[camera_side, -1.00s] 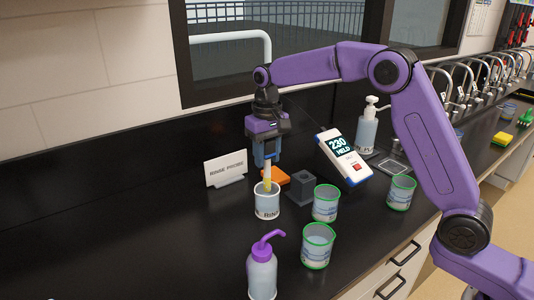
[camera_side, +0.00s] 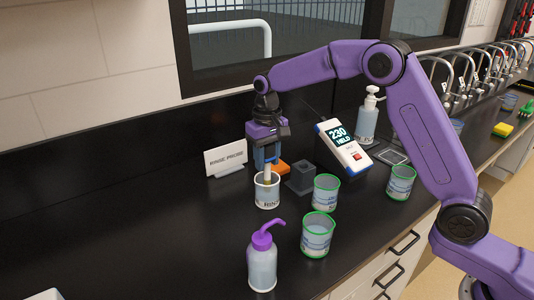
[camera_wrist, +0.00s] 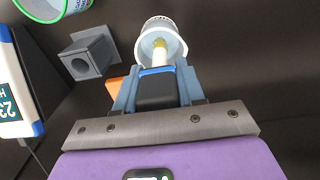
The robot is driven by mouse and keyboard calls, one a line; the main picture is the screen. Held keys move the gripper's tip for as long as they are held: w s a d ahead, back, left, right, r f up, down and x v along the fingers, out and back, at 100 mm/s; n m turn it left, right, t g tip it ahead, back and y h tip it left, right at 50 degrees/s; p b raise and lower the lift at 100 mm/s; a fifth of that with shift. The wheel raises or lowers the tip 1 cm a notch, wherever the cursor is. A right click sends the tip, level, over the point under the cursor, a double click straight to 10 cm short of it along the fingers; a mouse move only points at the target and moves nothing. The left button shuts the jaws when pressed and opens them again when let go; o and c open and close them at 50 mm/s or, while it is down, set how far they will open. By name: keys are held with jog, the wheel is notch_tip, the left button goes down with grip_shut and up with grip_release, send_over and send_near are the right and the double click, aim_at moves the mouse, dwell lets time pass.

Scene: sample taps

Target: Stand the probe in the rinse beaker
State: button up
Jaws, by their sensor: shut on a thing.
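My gripper (camera_side: 266,161) is shut on the probe (camera_side: 267,172), a pale upright stick with a yellowish lower part. The rinse beaker (camera_side: 267,198) is a white cup with a dark-lettered label, standing directly below my gripper. The probe's lower end is inside the beaker's mouth. In the wrist view the probe (camera_wrist: 181,66) reaches from between the fingers (camera_wrist: 157,92) into the beaker (camera_wrist: 150,30). I cannot tell whether its tip touches the bottom.
A grey holder block (camera_side: 301,178) and an orange block (camera_side: 281,167) stand close by. Green-rimmed beakers (camera_side: 326,196) stand to the right. A purple-capped wash bottle (camera_side: 262,262) is in front. The meter (camera_side: 343,145) reads 230 HELD. A "RINSE PROBE" sign (camera_side: 226,158) stands at left.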

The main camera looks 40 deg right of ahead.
jog(key=shift+f, duration=1.45)
jog(key=o, duration=1.1)
jog(key=shift+c, duration=0.2)
notch_tip(320, 180, up, 17)
jog(key=shift+r, duration=0.2)
